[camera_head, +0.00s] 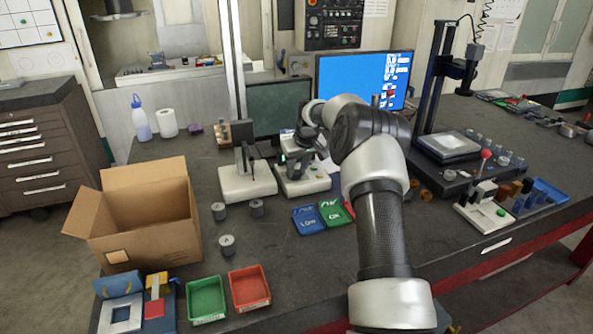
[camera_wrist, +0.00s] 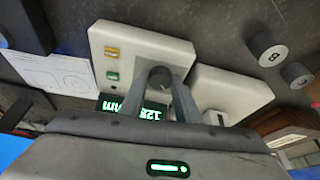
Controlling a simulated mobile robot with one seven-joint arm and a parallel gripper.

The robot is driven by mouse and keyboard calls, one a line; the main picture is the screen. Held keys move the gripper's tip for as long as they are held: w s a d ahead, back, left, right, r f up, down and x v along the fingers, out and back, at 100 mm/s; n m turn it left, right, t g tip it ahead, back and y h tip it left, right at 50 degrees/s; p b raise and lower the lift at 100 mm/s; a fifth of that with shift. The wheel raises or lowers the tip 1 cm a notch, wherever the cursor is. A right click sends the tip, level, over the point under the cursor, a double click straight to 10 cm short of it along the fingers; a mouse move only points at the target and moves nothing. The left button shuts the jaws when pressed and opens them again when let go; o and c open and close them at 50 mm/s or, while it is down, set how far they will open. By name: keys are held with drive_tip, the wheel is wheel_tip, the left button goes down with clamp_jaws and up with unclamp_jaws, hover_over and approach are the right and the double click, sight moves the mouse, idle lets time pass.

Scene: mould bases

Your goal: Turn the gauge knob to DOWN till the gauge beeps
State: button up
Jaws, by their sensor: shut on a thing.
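The gauge (camera_head: 312,184) is a white box on the dark bench, just left of my forearm in the head view. In the wrist view its white body (camera_wrist: 135,42) carries a yellow button (camera_wrist: 112,52), a green button (camera_wrist: 112,75) and a lit green display (camera_wrist: 148,112), partly covered by my fingers. The round grey gauge knob (camera_wrist: 160,75) is between my fingertips. My gripper (camera_wrist: 162,82) is shut on the knob. In the head view my wrist covers much of the gauge, and the knob cannot be made out. No DOWN mark is legible.
A second white stand (camera_head: 246,182) is close to the gauge's left. Blue LOW (camera_head: 308,228) and green OK (camera_head: 335,222) trays lie in front. Several grey cylinders (camera_head: 227,245) stand front left, near an open cardboard box (camera_head: 150,225). A monitor (camera_head: 345,75) stands behind.

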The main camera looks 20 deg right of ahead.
drive_tip(key=o, duration=1)
drive_tip(key=shift+o, duration=0.2)
drive_tip(key=shift+r, duration=0.15)
drive_tip(key=b+v, duration=0.1)
drive_tip(key=v, duration=1.6)
drive_tip(key=shift+s, duration=0.15)
drive_tip(key=shift+d, duration=0.1)
